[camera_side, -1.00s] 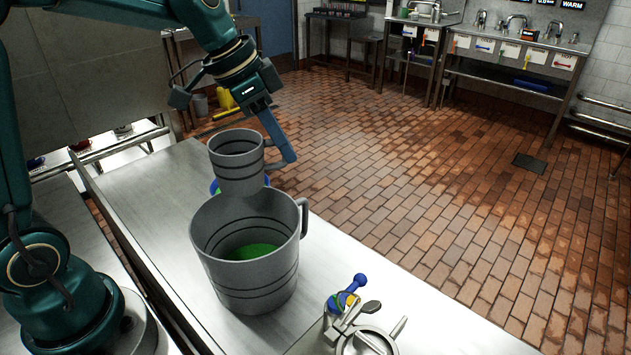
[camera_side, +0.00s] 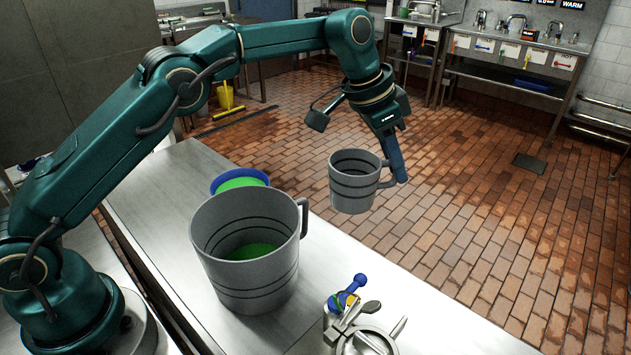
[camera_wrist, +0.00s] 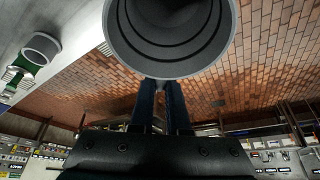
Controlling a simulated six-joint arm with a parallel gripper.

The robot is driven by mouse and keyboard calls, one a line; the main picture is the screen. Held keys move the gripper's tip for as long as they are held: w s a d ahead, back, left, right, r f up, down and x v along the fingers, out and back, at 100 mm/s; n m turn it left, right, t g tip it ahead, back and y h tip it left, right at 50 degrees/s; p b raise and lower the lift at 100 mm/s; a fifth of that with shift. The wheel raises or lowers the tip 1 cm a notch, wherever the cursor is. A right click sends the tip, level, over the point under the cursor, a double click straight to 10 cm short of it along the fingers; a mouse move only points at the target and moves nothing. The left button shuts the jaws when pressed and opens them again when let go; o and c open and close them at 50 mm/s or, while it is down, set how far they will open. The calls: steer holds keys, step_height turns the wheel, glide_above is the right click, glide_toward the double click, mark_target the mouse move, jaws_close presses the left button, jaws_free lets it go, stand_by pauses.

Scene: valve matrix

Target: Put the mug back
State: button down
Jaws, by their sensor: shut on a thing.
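The small grey mug (camera_side: 352,183) with dark bands is upright in the side view, in the air to the right of the large jug. My gripper (camera_side: 398,176) is shut on its handle, on the mug's right side. In the wrist view the mug (camera_wrist: 170,35) fills the top middle, with its ringed inside showing, and my two fingers (camera_wrist: 160,90) close below it. I see no liquid in the part of its inside that shows.
A large grey jug (camera_side: 240,282) with green liquid stands on the steel counter (camera_side: 180,190). A blue-rimmed green container (camera_side: 240,181) is behind it. A metal valve fitting with a blue handle (camera_side: 357,283) is at the counter's front right. Brick floor lies beyond the counter's edge.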

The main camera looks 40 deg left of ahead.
steer(key=shift+s+d+f+m+h, duration=0.15)
steer(key=shift+s+d+f+m, duration=0.25)
steer(key=shift+d+f, duration=1.55)
steer(key=shift+s+d+f+m+h, duration=0.3)
steer(key=shift+d+f, duration=0.6)
steer(key=shift+f, duration=2.1)
steer(key=shift+s+d+f+m+h, duration=0.1)
steer(key=shift+s+d+f+m, duration=0.3)
steer(key=shift+d+f, duration=1.55)
steer(key=shift+a+f+g, duration=0.3)
steer(key=shift+a+f, duration=0.25)
steer(key=shift+f, duration=0.1)
steer(key=c, duration=0.9)
jaws_free()
